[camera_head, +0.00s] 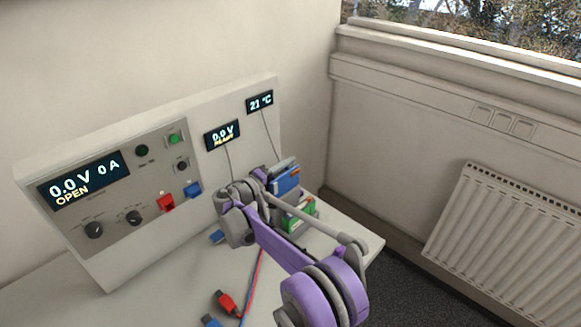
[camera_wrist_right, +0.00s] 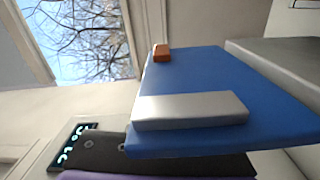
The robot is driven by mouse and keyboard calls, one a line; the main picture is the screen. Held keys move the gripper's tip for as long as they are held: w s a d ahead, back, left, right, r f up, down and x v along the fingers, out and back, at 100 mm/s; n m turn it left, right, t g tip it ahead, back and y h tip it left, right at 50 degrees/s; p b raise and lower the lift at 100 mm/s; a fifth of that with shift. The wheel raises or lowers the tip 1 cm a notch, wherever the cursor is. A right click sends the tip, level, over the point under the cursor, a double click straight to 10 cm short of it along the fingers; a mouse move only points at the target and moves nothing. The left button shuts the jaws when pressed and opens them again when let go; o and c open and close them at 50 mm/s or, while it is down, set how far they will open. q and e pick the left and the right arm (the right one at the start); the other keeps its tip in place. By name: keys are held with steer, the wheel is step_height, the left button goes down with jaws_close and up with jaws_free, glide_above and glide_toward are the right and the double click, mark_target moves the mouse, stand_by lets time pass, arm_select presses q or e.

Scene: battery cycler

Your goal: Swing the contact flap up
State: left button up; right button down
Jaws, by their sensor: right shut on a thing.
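The contact flap, a blue plate (camera_head: 288,181), shows in the head view at the foot of the cycler's right panel, above a green part (camera_head: 301,212). In the wrist view the blue plate (camera_wrist_right: 215,80) fills the middle, with a pale grey bar across its face and a small orange block at its edge. My right gripper (camera_head: 265,180) is at the plate's left side and shut on it. The arm hides much of the fixture and the grip, so the flap's exact angle is hard to tell. My left gripper is not in view.
The cycler's front (camera_head: 110,195) has lit displays, knobs, and red and blue sockets. Red (camera_head: 227,302) and blue (camera_head: 210,320) plugs with leads lie on the white table (camera_head: 130,305). A radiator (camera_head: 500,240) and window are at the right.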

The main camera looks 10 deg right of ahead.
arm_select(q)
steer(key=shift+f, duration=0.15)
arm_select(e)
steer(key=shift+w+a+f+n, duration=0.25)
steer(key=shift+a+f+n, duration=0.1)
steer(key=shift+n, duration=0.25)
steer(key=c, duration=0.9)
jaws_free()
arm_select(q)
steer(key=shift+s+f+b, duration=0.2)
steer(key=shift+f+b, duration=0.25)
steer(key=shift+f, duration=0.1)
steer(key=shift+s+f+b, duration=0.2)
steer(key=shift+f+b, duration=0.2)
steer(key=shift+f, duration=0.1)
arm_select(e)
steer(key=v, duration=1)
steer(key=shift+s+a, duration=0.3)
